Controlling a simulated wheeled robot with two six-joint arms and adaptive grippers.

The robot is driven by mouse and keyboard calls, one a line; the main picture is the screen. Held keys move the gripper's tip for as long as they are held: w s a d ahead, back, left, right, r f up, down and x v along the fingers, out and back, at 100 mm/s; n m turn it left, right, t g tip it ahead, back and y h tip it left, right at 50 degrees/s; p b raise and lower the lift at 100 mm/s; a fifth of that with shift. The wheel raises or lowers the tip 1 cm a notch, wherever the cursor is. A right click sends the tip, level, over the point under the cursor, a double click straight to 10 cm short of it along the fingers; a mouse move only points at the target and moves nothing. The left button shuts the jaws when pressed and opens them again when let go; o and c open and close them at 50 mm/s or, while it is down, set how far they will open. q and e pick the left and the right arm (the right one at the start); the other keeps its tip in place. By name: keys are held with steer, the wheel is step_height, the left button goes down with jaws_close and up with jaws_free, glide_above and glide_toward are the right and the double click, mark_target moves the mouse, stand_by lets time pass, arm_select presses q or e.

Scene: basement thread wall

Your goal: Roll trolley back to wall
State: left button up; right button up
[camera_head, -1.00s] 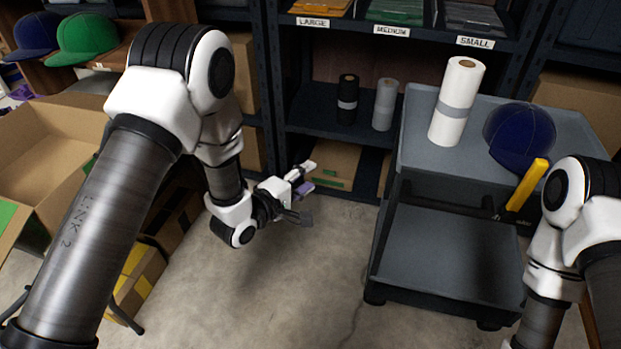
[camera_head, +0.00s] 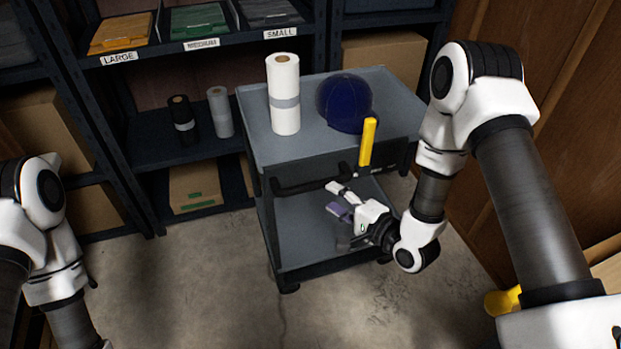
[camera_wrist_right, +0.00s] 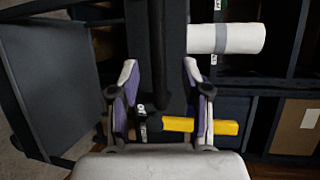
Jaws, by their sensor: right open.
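The grey two-tier trolley (camera_head: 395,100) stands in front of the shelving in the head view, with a black push bar (camera_head: 295,187) along its near side. Its grey tray also shows at the left of the right wrist view (camera_wrist_right: 60,75). My right gripper (camera_head: 342,212) is open in front of the trolley's near side, just below the bar. In the wrist view a dark bar (camera_wrist_right: 157,50) lies between its spread fingers; contact cannot be told. My left gripper is out of view; only its arm shows at the left.
A white roll (camera_head: 285,95) and a blue cap (camera_head: 344,102) sit on the trolley top. A yellow-handled tool (camera_head: 367,142) stands at its near edge. Shelving (camera_head: 130,140) is behind, a wooden wall (camera_head: 570,150) at right. Concrete floor (camera_head: 200,290) is clear in front.

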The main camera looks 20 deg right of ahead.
mark_target(318, 188)
steer(key=x, duration=0.7)
steer(key=shift+w+f, duration=0.25)
steer(key=shift+w, duration=0.1)
steer(key=shift+c, duration=0.3)
jaws_close()
